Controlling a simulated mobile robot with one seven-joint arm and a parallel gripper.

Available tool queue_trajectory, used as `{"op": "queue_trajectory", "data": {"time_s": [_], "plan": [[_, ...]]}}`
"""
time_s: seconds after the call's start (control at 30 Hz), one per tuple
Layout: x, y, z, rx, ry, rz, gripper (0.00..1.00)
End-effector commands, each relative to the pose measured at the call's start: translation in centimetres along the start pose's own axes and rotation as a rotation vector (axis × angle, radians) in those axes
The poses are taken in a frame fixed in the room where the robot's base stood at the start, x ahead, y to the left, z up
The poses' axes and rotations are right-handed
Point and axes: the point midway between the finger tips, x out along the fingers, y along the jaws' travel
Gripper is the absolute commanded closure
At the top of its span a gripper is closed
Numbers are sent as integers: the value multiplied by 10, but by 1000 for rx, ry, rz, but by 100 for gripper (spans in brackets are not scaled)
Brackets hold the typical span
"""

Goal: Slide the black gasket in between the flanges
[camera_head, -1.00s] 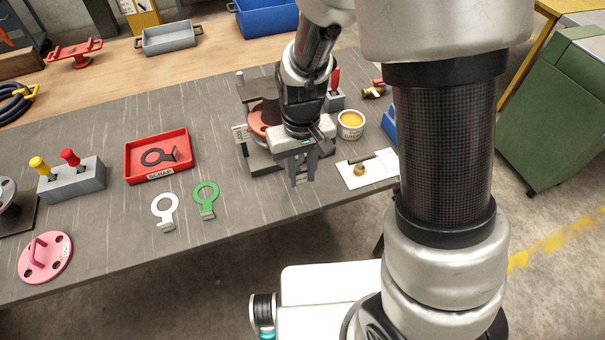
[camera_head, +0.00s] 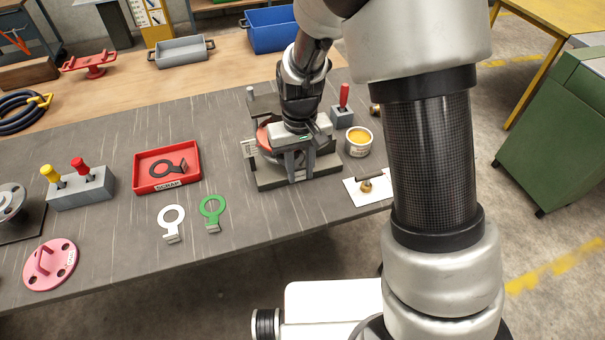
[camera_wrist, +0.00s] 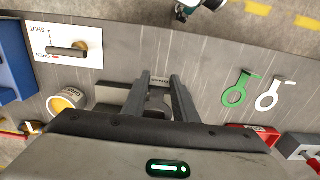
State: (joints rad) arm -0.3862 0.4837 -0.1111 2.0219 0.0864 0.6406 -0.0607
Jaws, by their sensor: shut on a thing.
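The flanged spool fixture (camera_head: 327,166) stands on the bench, with a reddish flange (camera_head: 264,138) showing at its left. My gripper (camera_head: 301,178) is in front of it, fingers pointing down, close to the flanges. In the wrist view my gripper (camera_wrist: 161,76) has its fingers apart, shut on a mostly hidden piece. A dark part between the fingers looks like the black gasket (camera_wrist: 156,113); whether it is between the flanges I cannot tell. Another black gasket (camera_head: 170,167) lies in the red scrap tray (camera_head: 139,181).
A white gasket (camera_head: 172,222) and a green gasket (camera_head: 212,212) lie on the bench left of the spool. An orange-filled tub (camera_head: 358,141) and a white card with a brass valve (camera_head: 367,187) are at its right. A pink flange plate (camera_head: 49,264) lies at front left.

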Motion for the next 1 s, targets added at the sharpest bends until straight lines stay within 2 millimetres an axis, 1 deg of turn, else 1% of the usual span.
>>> {"op": "queue_trajectory", "data": {"time_s": [1.0], "plan": [[0, 0, -62, 0, 1, 0, 88]]}}
